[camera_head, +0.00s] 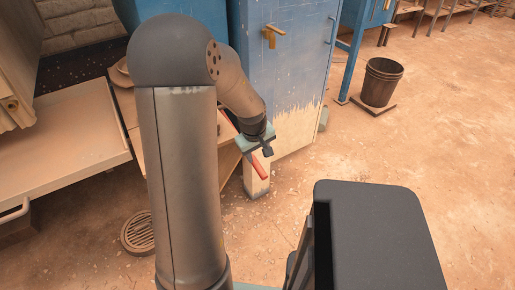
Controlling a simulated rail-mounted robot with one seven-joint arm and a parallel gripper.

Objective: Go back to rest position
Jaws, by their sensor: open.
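My arm rises through the middle of the view and bends over to the right. It ends in my gripper (261,158), which points down in front of the blue cabinet. The gripper is small in the picture, with a teal mount and dark and red parts at its end. It is open, and I see nothing held in it. It hangs near a pale wooden post or leg (256,185); I cannot tell the distance between them. My upper arm hides part of the wooden bench behind it.
A pale tray-like surface (65,140) is at left. A dark bucket (381,82) stands at the back right. A round drain grate (138,232) lies in the floor. The floor (450,150) at right is clear.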

